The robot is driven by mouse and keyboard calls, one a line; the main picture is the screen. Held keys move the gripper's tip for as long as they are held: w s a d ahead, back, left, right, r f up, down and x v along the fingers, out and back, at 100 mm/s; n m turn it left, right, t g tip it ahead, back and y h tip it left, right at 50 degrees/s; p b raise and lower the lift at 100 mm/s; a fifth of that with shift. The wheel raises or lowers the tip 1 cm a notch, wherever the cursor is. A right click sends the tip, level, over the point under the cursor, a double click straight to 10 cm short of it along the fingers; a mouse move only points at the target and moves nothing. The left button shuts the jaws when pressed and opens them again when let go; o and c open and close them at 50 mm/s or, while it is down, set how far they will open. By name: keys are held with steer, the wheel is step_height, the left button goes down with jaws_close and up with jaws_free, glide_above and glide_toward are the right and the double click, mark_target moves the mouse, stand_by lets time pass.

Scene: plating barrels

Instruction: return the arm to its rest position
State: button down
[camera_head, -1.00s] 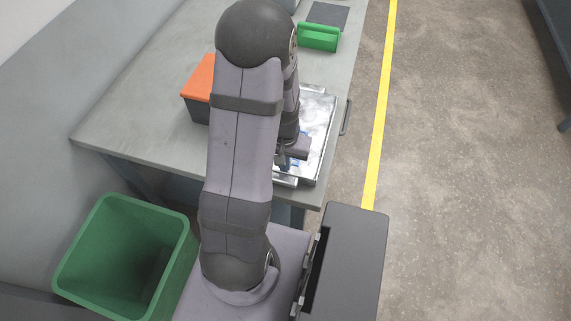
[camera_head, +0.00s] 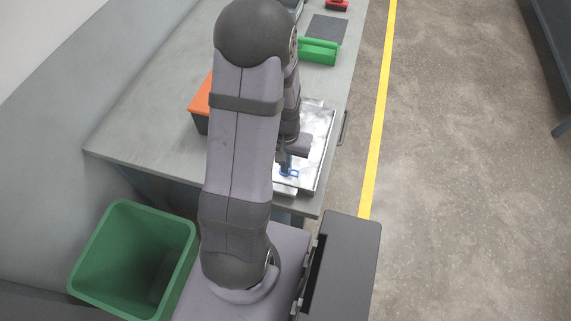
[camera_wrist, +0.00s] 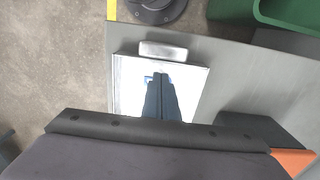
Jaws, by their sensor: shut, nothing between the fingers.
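My gripper (camera_head: 283,163) hangs low over the shiny metal tray (camera_head: 318,150) on the grey table, partly hidden behind my arm in the head view. In the wrist view my gripper (camera_wrist: 161,76) points down at the tray (camera_wrist: 128,98), with its two dark fingers together and nothing between them. A small blue item (camera_head: 290,173) lies in the tray close to the fingertips. It also shows in the wrist view (camera_wrist: 148,79), partly covered by the fingers. My arm is bent, with its elbow high above the table.
An orange-topped dark box (camera_head: 201,97) stands left of my arm, partly hidden. A green block-like object (camera_head: 319,51), a dark mat (camera_head: 327,28) and a red object (camera_head: 337,5) lie toward the far end. A green bin (camera_head: 135,255) stands at lower left. Open floor lies right.

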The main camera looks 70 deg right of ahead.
steer(key=shift+r+p, duration=0.5)
steer(key=shift+r, duration=0.4)
steer(key=a+r+y, duration=0.1)
steer(key=a+y, duration=0.2)
steer(key=a, duration=0.8)
steer(key=w+a+r+n+h, duration=0.1)
steer(key=w+a+r+n, duration=0.4)
steer(key=w+a+n, duration=0.4)
steer(key=w+a+r+n+h, duration=0.2)
steer(key=w+a+r+n, duration=0.3)
steer(key=w+a+n, duration=0.4)
steer(key=shift+w+a+r+b, duration=0.15)
steer(key=shift+w+a+b, duration=0.2)
steer(key=shift+w+a, duration=1.1)
steer(key=shift+s+a, duration=0.35)
